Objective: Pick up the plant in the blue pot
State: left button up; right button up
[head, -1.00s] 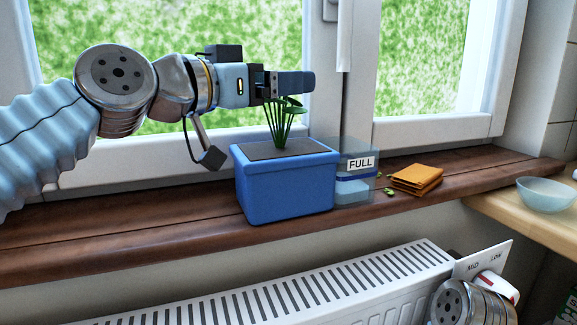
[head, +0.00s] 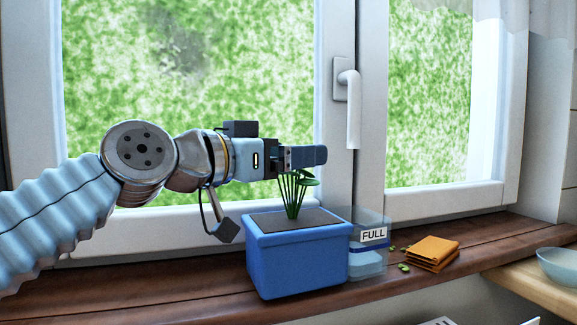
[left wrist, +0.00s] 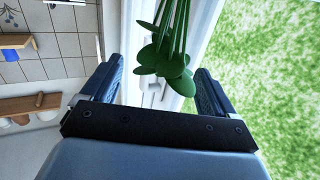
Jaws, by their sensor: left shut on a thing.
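The plant (head: 290,190) has thin green stems and a few round leaves. It stands upright in the soil of a blue rectangular pot (head: 298,262), which sits on the wooden sill. My left gripper (head: 306,156) is level above the pot, at the top of the plant, shut on it. In the left wrist view the leaves (left wrist: 165,60) hang between the two fingers of my left gripper (left wrist: 157,90); the pot is out of that view. My right gripper is not in view.
A clear box labelled FULL (head: 373,236) stands close against the pot's right side. Green bits (head: 404,267) and an orange folded cloth or wallet (head: 433,251) lie farther right on the sill (head: 130,277). A pale bowl (head: 560,266) is at the right. The window (head: 190,80) is behind.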

pick_arm(q)
jog(key=shift+s+r, duration=0.1)
jog(key=shift+r, duration=0.6)
jog(key=s+r+p, duration=0.3)
jog(key=s+r, duration=0.8)
jog(key=s, duration=0.3)
jog(key=shift+p, duration=0.3)
